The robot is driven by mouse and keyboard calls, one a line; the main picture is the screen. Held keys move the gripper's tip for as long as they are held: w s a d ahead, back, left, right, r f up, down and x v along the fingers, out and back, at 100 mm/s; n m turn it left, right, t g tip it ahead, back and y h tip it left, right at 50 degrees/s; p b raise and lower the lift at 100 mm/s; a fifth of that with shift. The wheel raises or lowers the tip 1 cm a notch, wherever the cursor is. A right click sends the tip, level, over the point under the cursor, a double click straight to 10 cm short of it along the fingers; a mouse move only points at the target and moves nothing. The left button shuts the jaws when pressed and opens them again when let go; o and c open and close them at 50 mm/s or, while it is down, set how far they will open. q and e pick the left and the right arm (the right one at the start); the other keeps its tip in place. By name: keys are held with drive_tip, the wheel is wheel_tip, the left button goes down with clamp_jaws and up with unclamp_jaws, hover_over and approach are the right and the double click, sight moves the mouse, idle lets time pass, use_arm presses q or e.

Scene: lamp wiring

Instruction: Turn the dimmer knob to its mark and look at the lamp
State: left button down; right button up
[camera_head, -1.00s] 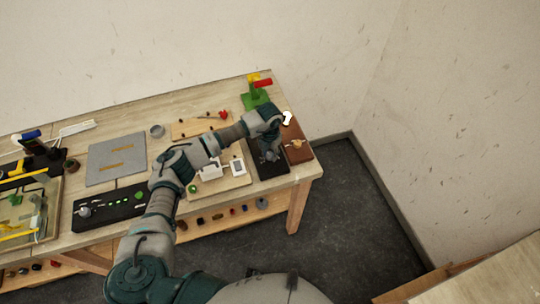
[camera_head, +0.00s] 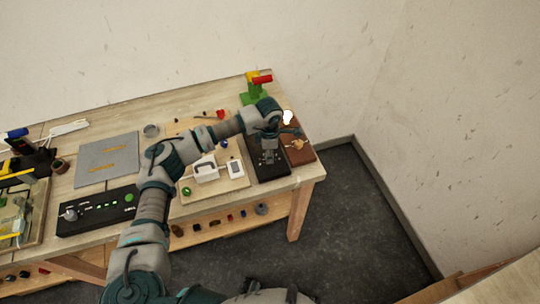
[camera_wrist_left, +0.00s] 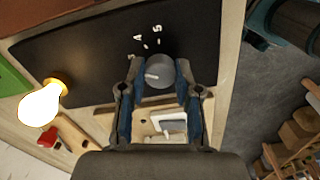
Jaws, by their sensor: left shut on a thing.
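The dimmer is a long black box (camera_head: 277,172) near the right end of the workbench. My left gripper (camera_head: 268,157) points down over it. In the left wrist view its two fingers (camera_wrist_left: 156,98) are closed on the sides of the round grey dimmer knob (camera_wrist_left: 160,65). The knob has a short white pointer line. Small white figures and ticks, seemingly a 4 and a 5, stand on the black face beside it. The lamp bulb (camera_head: 288,117) is lit just beyond the gripper; it glows warm white in the wrist view (camera_wrist_left: 40,104). My right gripper is not in view.
A brown block (camera_head: 298,153) lies right of the dimmer at the bench end. A green stand (camera_head: 252,97) with a red part is behind. A light board with white fittings (camera_head: 209,170) and a black power strip (camera_head: 98,211) lie to the left.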

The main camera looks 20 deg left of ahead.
use_arm(q)
drive_tip(key=m+b, duration=0.2)
drive_tip(key=m, duration=0.3)
drive_tip(key=shift+w+m+b, duration=0.1)
drive_tip(key=shift+m+b, duration=0.2)
drive_tip(key=shift+b, duration=0.05)
drive_tip(key=m+b, duration=0.2)
drive_tip(key=m, duration=0.4)
drive_tip(key=shift+r+b, duration=0.1)
drive_tip(key=shift+b, duration=0.25)
drive_tip(key=shift+r+m+b, duration=0.15)
drive_tip(key=shift+m+b, duration=0.4)
drive_tip(key=shift+m, duration=1.05)
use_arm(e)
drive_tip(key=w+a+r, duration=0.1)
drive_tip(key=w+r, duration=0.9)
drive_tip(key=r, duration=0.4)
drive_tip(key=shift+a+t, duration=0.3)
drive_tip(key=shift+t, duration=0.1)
use_arm(q)
drive_tip(key=c, duration=0.8)
unclamp_jaws()
drive_tip(key=shift+w, duration=0.1)
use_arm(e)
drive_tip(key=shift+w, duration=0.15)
use_arm(q)
drive_tip(key=shift+f, duration=0.2)
drive_tip(key=shift+r, duration=0.1)
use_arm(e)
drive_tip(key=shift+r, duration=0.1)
